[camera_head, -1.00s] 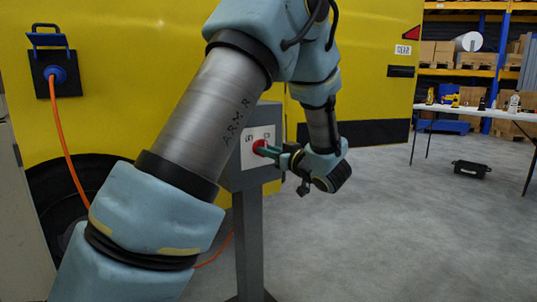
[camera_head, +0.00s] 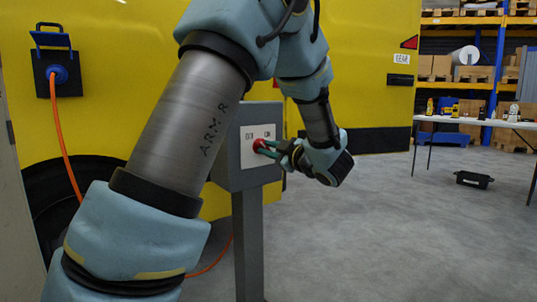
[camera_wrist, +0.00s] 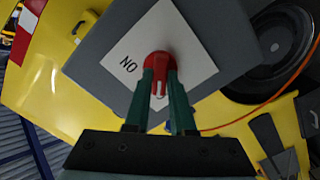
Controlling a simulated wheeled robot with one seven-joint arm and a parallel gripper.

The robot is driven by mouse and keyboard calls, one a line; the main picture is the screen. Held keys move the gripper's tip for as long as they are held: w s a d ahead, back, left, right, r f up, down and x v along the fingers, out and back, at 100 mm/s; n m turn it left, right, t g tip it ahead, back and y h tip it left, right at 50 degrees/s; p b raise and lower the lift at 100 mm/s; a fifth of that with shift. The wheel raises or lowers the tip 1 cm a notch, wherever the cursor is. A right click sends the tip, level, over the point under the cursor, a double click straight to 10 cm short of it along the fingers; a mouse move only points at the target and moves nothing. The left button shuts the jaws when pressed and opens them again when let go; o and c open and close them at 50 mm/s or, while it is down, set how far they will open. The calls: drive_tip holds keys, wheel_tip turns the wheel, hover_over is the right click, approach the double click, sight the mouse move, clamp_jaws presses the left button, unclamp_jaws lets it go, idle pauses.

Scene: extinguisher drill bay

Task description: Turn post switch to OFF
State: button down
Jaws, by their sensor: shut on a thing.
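The post switch is a red knob (camera_head: 259,145) on a white plate (camera_head: 248,156), fixed to a grey box (camera_head: 226,157). In the head view a label stands at the plate's upper left and another at its upper right; the right one reads ON. The wrist view shows the knob (camera_wrist: 158,58) between the two green fingers of my gripper (camera_wrist: 160,76), with a white mark on it between the fingers. ON appears upside down left of the knob there. My gripper (camera_head: 263,147) is shut on the knob. The other label is hidden in the wrist view.
The box stands on a grey post (camera_head: 248,245) before a yellow vehicle (camera_head: 120,50). An orange cable (camera_head: 63,150) hangs from a blue plug (camera_head: 60,74) at left. A table (camera_head: 470,120) and a black case (camera_head: 473,180) stand at right. The floor between is clear.

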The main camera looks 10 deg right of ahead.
idle(0.4)
drive_tip(key=c, duration=0.8)
unclamp_jaws()
drive_tip(key=shift+o, duration=0.2)
drive_tip(key=p+v, duration=0.1)
drive_tip(key=v, duration=1)
drive_tip(key=shift+w, duration=0.2)
